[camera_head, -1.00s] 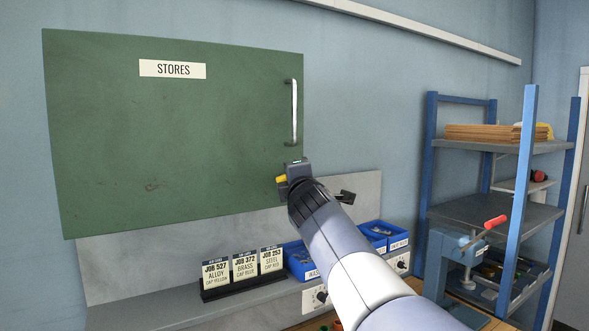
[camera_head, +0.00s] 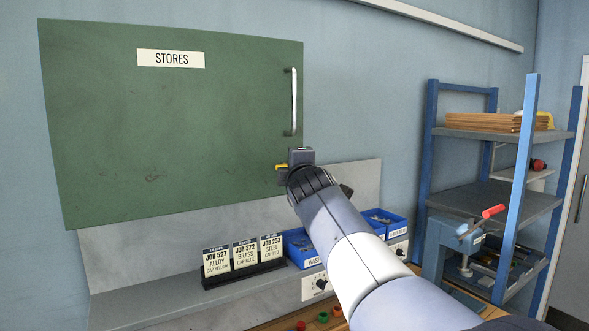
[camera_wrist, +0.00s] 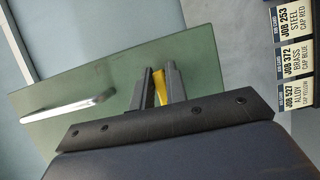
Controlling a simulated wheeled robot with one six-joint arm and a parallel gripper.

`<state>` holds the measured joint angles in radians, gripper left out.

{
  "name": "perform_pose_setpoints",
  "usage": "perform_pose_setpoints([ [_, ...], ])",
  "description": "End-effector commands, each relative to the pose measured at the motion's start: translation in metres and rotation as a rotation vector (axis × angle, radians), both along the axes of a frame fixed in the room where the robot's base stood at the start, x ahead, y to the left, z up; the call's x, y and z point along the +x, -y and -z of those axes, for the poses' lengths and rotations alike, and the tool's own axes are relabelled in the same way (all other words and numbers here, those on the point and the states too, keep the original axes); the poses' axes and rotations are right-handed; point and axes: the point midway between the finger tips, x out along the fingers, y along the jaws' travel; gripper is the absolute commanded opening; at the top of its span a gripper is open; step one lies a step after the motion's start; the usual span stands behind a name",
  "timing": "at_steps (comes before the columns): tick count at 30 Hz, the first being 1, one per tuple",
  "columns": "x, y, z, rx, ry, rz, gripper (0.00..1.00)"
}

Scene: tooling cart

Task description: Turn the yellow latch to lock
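The yellow latch (camera_head: 282,167) sits at the lower right edge of the green STORES door (camera_head: 120,130), below its handle. In the head view it lies nearly level and sticks out to the left of my gripper (camera_head: 298,160), which partly hides it. In the wrist view the yellow latch (camera_wrist: 160,86) lies between the two grey fingers of my gripper (camera_wrist: 161,82). The fingers are close together on either side of it and appear shut on it. The latch's pivot is hidden.
The silver door handle (camera_head: 294,102) stands just above my gripper. Below are job cards (camera_head: 244,258) and blue bins (camera_head: 303,247) on a grey ledge. A blue shelf rack (camera_head: 517,190) and a red-handled vise (camera_head: 452,246) stand at the right.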

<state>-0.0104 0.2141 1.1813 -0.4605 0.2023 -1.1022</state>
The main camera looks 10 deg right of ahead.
Motion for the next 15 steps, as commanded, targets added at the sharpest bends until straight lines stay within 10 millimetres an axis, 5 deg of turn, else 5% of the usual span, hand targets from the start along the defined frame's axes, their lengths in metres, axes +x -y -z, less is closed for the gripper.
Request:
perform_pose_setpoints([
  [7,0.0002,0.0001,0.0003,-0.001,0.000,0.000,0.35],
  [15,-0.0014,-0.0001,0.0000,-0.002,0.001,0.000,0.35],
])
